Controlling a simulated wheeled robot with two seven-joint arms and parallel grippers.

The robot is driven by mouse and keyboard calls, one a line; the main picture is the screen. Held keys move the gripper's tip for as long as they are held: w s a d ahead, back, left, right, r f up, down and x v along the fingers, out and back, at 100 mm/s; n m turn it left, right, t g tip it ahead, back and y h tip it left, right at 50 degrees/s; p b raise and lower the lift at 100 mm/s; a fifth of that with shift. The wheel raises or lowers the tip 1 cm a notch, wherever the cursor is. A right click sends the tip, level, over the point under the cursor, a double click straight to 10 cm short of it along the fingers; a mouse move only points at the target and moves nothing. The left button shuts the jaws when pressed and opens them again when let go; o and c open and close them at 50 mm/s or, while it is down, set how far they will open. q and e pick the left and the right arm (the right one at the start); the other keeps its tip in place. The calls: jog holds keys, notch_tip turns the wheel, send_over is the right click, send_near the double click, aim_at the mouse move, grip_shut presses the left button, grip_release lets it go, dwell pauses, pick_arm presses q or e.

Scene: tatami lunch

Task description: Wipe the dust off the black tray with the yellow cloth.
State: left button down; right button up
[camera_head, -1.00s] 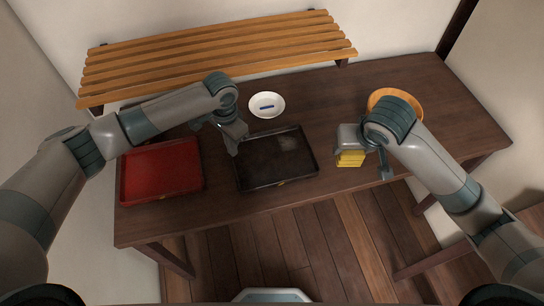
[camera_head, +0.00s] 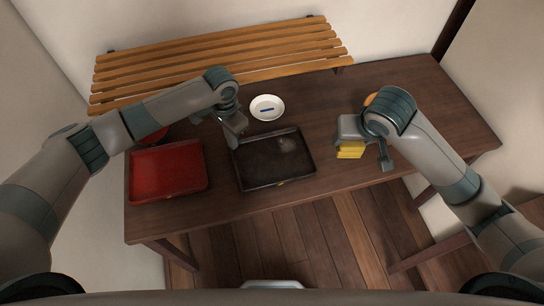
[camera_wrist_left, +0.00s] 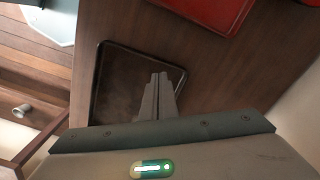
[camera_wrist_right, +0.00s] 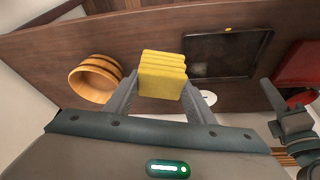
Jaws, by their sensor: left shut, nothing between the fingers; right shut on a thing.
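The black tray (camera_head: 258,172) lies on the table in the middle of the head view, with a pale dusty patch (camera_head: 287,144) toward its far right corner. The yellow cloth (camera_head: 350,150) is just right of the tray. My right gripper (camera_head: 351,143) is shut on it; the right wrist view shows the folded cloth (camera_wrist_right: 162,72) between both fingers. I cannot tell whether the cloth touches the table. My left gripper (camera_head: 238,141) is shut and empty at the tray's left side. Its closed fingers (camera_wrist_left: 159,78) overlap the tray in the left wrist view.
A red tray (camera_head: 168,172) lies left of the black one, with a red round thing (camera_head: 157,137) partly behind my left arm. A white dish (camera_head: 267,107) stands behind the black tray. A wooden bowl (camera_wrist_right: 97,78) is mostly hidden by my right arm in the head view.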

dwell(0.4)
